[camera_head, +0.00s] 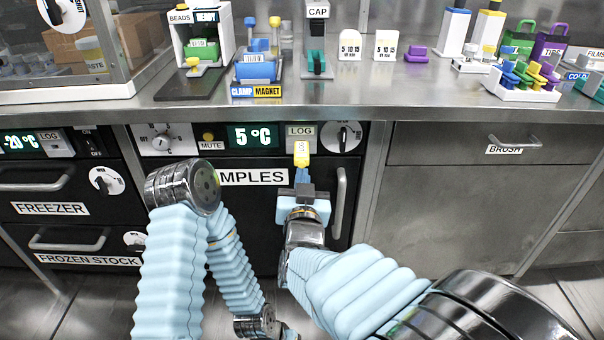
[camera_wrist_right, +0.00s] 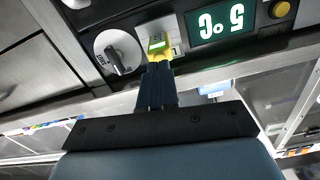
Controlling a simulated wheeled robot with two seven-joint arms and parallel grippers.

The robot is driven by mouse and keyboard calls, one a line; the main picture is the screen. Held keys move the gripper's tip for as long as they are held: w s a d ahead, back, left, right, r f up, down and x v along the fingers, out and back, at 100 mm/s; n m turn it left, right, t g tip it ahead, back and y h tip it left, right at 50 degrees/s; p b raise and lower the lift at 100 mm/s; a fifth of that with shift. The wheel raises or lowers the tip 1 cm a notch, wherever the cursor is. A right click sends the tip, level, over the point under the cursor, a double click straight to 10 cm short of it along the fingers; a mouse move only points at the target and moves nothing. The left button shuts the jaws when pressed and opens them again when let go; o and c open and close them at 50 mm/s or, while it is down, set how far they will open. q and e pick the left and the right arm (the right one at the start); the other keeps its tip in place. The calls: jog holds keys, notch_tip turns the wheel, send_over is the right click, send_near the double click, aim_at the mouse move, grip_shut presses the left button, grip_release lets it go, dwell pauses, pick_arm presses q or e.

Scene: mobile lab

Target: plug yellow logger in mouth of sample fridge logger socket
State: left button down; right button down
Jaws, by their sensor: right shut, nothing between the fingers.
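The yellow logger (camera_head: 301,153) sits at the LOG panel (camera_head: 301,131) of the sample fridge, just under the LOG label. In the right wrist view the logger (camera_wrist_right: 158,45) shows beyond my fingertips, with a small pale label on it. The socket mouth is hidden behind the logger, so I cannot tell how deep it sits. My right gripper (camera_head: 302,176) is shut and empty, its blue fingertips right at the logger's near end. The fingers (camera_wrist_right: 157,85) are together in the wrist view. My left arm is folded at the left; its gripper is not visible.
The fridge has a 5 °C display (camera_head: 253,136), a dial (camera_head: 345,136) right of the logger and a vertical door handle (camera_head: 339,203) close to my right gripper. The steel counter (camera_head: 330,91) overhangs above, with racks and bottles on it.

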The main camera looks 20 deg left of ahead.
pick_arm(q)
jog(key=shift+r, duration=0.15)
pick_arm(e)
jog(key=v, duration=1.4)
jog(key=shift+w, duration=0.1)
